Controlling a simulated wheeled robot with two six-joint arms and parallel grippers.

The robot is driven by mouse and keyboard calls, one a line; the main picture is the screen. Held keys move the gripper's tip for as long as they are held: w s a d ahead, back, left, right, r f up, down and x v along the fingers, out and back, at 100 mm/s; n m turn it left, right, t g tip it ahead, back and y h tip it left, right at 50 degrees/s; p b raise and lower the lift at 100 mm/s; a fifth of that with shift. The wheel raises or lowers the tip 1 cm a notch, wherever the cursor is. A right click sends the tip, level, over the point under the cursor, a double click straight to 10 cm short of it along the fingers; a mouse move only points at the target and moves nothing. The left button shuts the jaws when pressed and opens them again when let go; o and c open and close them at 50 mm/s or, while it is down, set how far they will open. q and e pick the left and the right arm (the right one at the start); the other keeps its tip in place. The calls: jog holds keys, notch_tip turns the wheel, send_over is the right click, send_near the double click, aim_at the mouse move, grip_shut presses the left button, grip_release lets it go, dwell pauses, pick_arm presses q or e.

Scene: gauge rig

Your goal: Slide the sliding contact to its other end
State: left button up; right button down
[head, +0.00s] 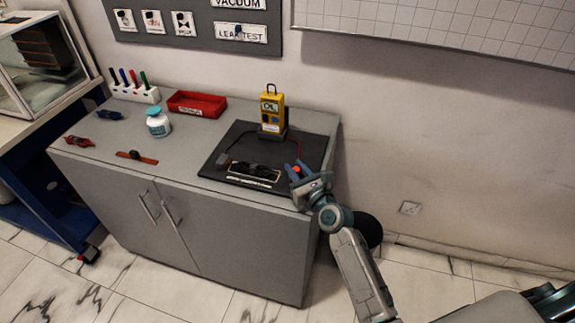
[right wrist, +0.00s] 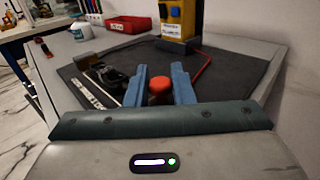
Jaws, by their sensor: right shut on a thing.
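A black rig with a white scale strip (head: 253,179) lies on the dark mat (head: 225,145) at the right of the cabinet top. A red knob (head: 296,169), seemingly the sliding contact, is at the right end of this rig. My right gripper (head: 299,171) reaches in from the lower right and is shut on the knob. In the right wrist view, the red knob (right wrist: 159,88) stands between the two blue fingers of the gripper (right wrist: 160,80). The knob's lower part is hidden. The rig (right wrist: 102,79) extends to the left. My left gripper is not in view.
A yellow meter (head: 272,110) stands behind the rig, with a red lead running to the right. A red tray (head: 197,104), a white bottle (head: 158,124) and a pen holder (head: 134,92) stand farther left. The cabinet's front edge is close to my right gripper.

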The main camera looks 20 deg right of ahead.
jog(key=shift+s+d+f, duration=0.1)
jog(key=c, duration=1.6)
grip_release()
jog(key=shift+d, duration=0.1)
jog(key=shift+o, duration=1.3)
jog(key=shift+s+d, duration=0.15)
jog(key=shift+d, duration=0.15)
jog(key=shift+s+d, duration=0.15)
jog(key=shift+d, duration=0.05)
jog(key=shift+a, duration=0.2)
jog(key=s+d, duration=0.2)
jog(key=s, duration=0.8)
jog(key=shift+s, duration=0.2)
